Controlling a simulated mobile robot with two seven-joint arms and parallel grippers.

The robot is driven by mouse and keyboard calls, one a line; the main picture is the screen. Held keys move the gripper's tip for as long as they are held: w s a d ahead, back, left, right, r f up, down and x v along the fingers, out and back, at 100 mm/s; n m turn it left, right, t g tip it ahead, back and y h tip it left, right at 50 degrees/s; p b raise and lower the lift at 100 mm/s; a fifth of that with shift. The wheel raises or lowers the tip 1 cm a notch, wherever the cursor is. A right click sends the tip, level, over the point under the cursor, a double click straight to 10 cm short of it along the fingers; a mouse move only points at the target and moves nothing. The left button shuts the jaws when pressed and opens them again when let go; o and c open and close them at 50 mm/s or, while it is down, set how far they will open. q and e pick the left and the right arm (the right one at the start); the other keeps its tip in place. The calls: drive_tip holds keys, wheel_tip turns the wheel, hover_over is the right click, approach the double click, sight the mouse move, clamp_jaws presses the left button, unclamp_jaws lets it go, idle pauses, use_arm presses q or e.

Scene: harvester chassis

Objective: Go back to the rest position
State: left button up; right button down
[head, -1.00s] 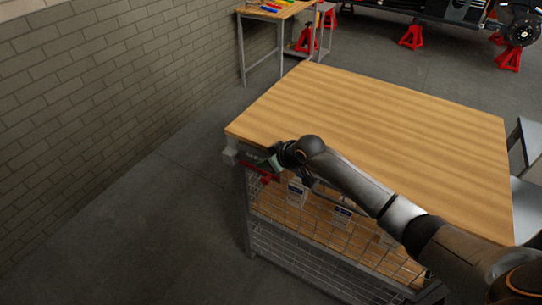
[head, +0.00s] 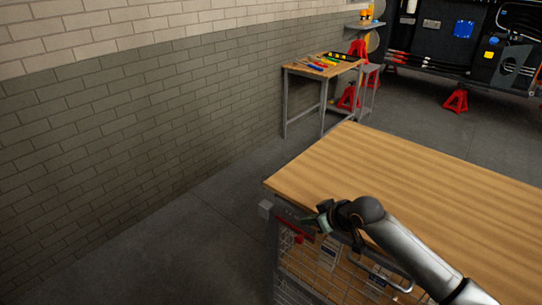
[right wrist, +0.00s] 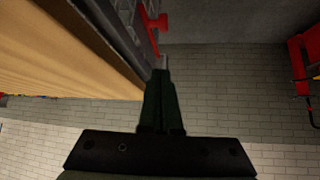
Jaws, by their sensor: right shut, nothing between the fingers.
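My right gripper (head: 308,219) is at the near left corner of the wooden-topped workbench (head: 400,175), just outside its edge. In the right wrist view its two dark fingers (right wrist: 161,80) are together with nothing between them. A red part (head: 294,229) on the bench's wire-mesh side is close by the fingers. It also shows in the right wrist view (right wrist: 157,22), just beyond the fingertips. I cannot tell whether they touch. My left gripper is not in view.
A grey brick wall (head: 120,110) runs along the left. Open floor (head: 190,240) lies between it and the bench. A small table (head: 300,70) with coloured tools stands at the back. Red jack stands (head: 456,101) and a dark chassis (head: 440,45) are at the back right.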

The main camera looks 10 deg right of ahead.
drive_tip(key=s+a+f+m+t, duration=0.1)
drive_tip(key=s+a+f, duration=0.2)
drive_tip(key=s+f, duration=0.5)
drive_tip(key=s+a+f+m, duration=0.1)
drive_tip(key=s+a+f, duration=0.2)
drive_tip(key=s+f, duration=0.55)
drive_tip(key=s+d+m+h, duration=0.1)
drive_tip(key=s, duration=1.1)
drive_tip(key=shift+f, duration=0.35)
drive_tip(key=shift+d, duration=0.15)
